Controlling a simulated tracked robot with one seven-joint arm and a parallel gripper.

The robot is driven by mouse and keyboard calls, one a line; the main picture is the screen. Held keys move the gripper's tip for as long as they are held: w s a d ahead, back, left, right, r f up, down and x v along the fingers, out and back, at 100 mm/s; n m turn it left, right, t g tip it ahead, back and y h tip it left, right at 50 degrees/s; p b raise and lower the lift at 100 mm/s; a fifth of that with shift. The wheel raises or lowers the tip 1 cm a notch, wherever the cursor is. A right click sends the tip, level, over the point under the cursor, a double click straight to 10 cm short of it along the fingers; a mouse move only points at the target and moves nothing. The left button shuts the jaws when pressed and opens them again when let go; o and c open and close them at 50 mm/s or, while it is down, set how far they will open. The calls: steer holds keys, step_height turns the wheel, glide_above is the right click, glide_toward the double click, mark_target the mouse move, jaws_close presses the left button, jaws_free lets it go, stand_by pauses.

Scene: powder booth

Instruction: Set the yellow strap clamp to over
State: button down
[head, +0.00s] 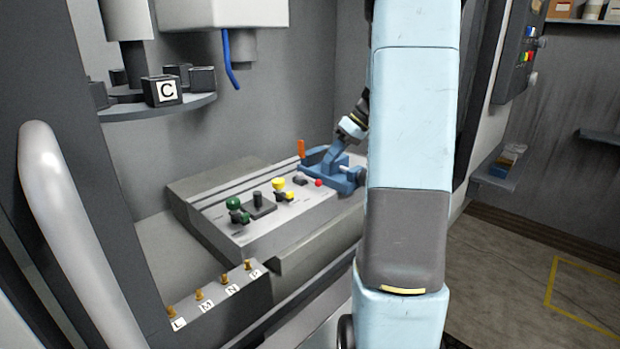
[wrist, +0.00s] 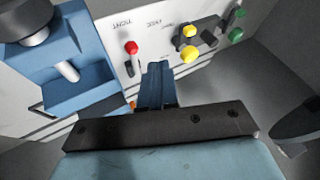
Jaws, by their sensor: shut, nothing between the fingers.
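The yellow strap clamp (head: 279,185) stands on the light grey fixture block, between a green clamp and a red knob. Its larger yellow ball tops a short stem, with a smaller yellow piece low beside it. In the wrist view the yellow clamp (wrist: 188,54) is up and right of my fingertips, apart from them. My gripper (wrist: 157,68) is shut and empty, its blue fingers together over the panel. In the head view my wrist is partly hidden behind my arm, near the blue vise. I cannot tell which setting the clamp is at.
A green clamp (head: 234,204) and a red knob (head: 319,183) flank the yellow clamp. A blue vise (head: 346,183) with an orange upright (head: 301,149) stands at the block's far end. A round rack (head: 186,106) with dark blocks is at upper left; brass pegs (head: 199,294) are in front.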

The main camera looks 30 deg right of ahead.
mark_target(283, 193)
steer(key=x, duration=0.9)
steer(key=shift+a+f, duration=0.1)
steer(key=a, duration=0.3)
steer(key=shift+s+f, duration=0.15)
steer(key=shift+s, duration=0.25)
steer(key=shift+s+a, duration=0.15)
steer(key=shift+a, duration=0.4)
steer(key=shift+d, duration=0.15)
